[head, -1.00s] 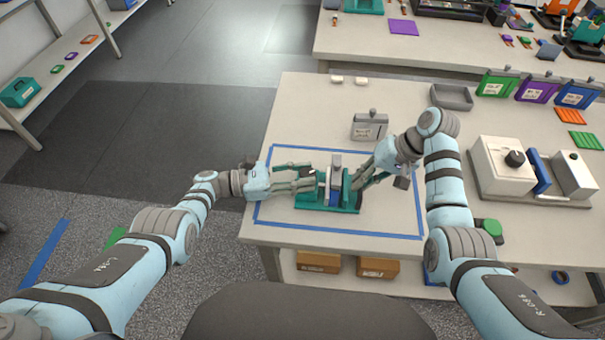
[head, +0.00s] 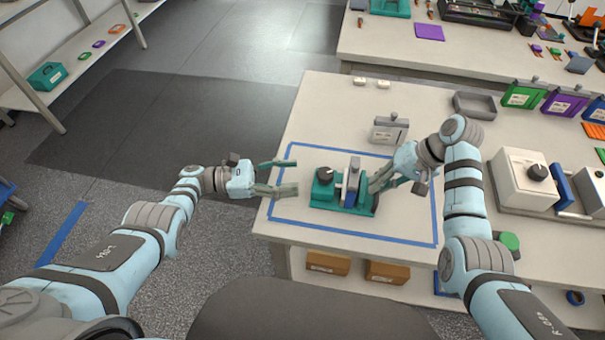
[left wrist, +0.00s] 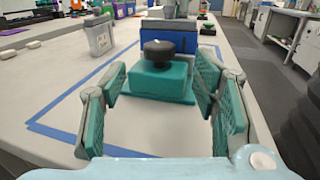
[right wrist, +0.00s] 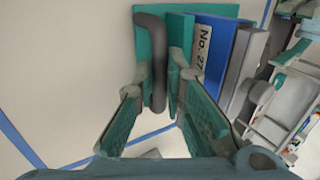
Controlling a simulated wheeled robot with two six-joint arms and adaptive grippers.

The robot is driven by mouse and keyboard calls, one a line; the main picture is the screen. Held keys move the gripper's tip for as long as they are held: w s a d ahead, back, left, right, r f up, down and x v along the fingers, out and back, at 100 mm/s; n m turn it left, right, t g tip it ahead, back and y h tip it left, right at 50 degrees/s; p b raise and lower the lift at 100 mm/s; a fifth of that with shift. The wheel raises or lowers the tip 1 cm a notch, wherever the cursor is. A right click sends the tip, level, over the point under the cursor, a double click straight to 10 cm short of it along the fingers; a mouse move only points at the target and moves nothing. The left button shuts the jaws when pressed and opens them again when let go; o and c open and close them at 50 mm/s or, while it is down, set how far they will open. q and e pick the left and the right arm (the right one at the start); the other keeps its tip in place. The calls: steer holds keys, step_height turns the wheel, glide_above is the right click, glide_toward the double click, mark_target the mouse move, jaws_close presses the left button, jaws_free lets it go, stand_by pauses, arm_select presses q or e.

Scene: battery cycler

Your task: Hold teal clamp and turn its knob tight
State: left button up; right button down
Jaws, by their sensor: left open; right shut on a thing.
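The teal clamp (head: 326,197) sits on the table inside the blue tape outline, with a blue and grey block labelled "No. 27" (right wrist: 205,60) between its jaws. Its black knob (head: 325,174) is on top of the teal block at the left end; it also shows in the left wrist view (left wrist: 159,51). My left gripper (head: 287,176) is open and empty, to the left of the knob and apart from it. My right gripper (head: 373,187) is at the clamp's right end, shut on its dark curved handle (right wrist: 155,60).
Blue tape (head: 350,234) marks a rectangle on the table. A grey labelled box (head: 389,131) stands behind the clamp, with a grey tray (head: 475,105) beyond. A white machine (head: 525,182) stands at the right. The table left of the clamp is clear.

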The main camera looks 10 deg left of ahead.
mark_target(318, 177)
arm_select(q)
steer(key=shift+f, duration=0.1)
steer(key=f+n+t+y, duration=0.1)
steer(key=s+f+n+t, duration=0.1)
steer(key=t, duration=0.1)
steer(key=shift+f+y, duration=0.4)
steer(key=s+r+n+t, duration=0.1)
steer(key=s+r+n+t+y, duration=0.1)
steer(key=s+t, duration=0.1)
steer(key=s+r+n+t+y, duration=0.1)
steer(key=shift+s, duration=0.25)
steer(key=shift+d+r+n+t, duration=0.2)
steer(key=shift+n+t, duration=0.1)
steer(key=x, duration=1.1)
steer(key=shift+w+d+f, duration=0.1)
steer(key=shift+w+f, duration=0.05)
steer(key=shift+w, duration=0.15)
steer(key=shift+c, duration=0.6)
